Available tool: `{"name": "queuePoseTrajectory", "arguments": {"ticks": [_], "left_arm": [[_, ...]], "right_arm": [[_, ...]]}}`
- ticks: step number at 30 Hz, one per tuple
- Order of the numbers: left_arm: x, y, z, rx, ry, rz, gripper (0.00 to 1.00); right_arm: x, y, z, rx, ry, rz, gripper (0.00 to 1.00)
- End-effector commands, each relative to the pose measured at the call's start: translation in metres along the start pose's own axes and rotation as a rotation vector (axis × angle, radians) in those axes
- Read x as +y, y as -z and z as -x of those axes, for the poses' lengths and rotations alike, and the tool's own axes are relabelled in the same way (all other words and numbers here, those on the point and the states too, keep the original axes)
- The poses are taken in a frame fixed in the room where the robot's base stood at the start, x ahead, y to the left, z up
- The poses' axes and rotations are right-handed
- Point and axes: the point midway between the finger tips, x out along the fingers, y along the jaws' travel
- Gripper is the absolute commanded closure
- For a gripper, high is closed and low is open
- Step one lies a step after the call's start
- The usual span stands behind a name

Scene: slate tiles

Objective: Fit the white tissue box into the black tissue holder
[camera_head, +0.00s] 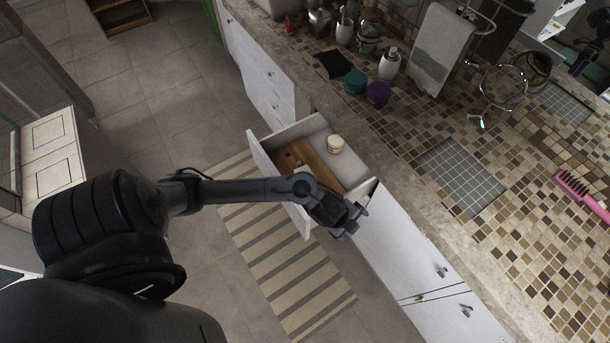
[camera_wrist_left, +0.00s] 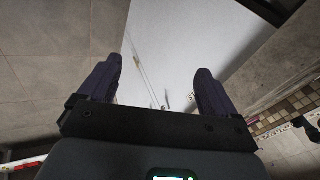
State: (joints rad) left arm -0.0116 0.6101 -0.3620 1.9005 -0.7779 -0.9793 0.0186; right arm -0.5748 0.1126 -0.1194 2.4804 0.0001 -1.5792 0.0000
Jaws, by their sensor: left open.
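My left gripper (camera_head: 345,222) is at the right front corner of an open white drawer (camera_head: 262,160) under the counter. In the left wrist view its two purple-dark fingers (camera_wrist_left: 155,92) are apart with nothing between them, facing a white cabinet surface. A small white object (camera_head: 302,172) shows partly behind my left arm in the drawer; I cannot tell if it is the white tissue box. A flat black object (camera_head: 335,64) lies on the counter at the back; I cannot tell if it is the black tissue holder. My right gripper is not in view.
The tiled counter holds a teal jar (camera_head: 355,83), a purple jar (camera_head: 378,95), a soap dispenser (camera_head: 389,64) and a pink brush (camera_head: 580,192). A striped rug (camera_head: 290,285) lies below.

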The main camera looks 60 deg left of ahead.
Motion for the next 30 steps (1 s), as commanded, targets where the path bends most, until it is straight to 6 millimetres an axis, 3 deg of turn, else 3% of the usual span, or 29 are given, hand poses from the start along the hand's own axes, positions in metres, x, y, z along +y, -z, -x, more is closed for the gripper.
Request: {"name": "queuePoseTrajectory", "arguments": {"ticks": [1,5,9,12,17,30], "left_arm": [[-0.017,-0.031,-0.008,-0.029,-0.033,-0.094,0.08],[-0.039,-0.108,-0.008,-0.078,-0.176,-0.250,0.08],[-0.056,-0.183,0.017,-0.127,-0.319,-0.287,0.08],[-0.062,-0.219,0.038,-0.146,-0.392,-0.275,0.08],[-0.062,-0.246,0.052,-0.157,-0.454,-0.254,0.08],[-0.042,-0.260,0.014,-0.158,-0.462,-0.250,0.08]], "right_arm": [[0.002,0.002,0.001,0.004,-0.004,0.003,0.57],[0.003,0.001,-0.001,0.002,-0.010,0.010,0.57],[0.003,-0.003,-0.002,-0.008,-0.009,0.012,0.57],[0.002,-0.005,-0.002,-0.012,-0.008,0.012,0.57],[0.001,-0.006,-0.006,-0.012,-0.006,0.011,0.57],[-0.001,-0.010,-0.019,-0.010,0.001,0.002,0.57]]}}
